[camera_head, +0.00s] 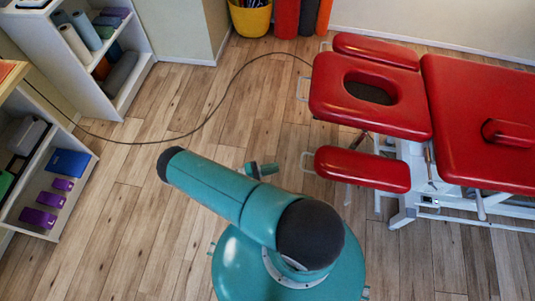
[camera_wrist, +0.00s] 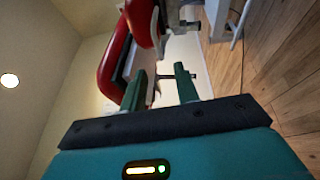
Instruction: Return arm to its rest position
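My teal arm (camera_head: 225,195) with dark joint covers is folded over my round teal body in the head view. My gripper (camera_wrist: 159,84) shows in the wrist view as two green fingers standing apart with a gap between them. Nothing is held between the fingers. The wrist view is tilted, with the red treatment table (camera_wrist: 115,60) beyond the fingers. In the head view the gripper cannot be made out clearly; a small teal part (camera_head: 262,170) shows beside the arm.
The red treatment table (camera_head: 480,120) on a white frame stands close on the right. A dark cable (camera_head: 205,122) crosses the wooden floor. White shelves (camera_head: 135,75) with rolls stand at upper left, and more shelves (camera_head: 30,222) with purple blocks at left. A yellow bucket (camera_head: 250,20) stands at the back.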

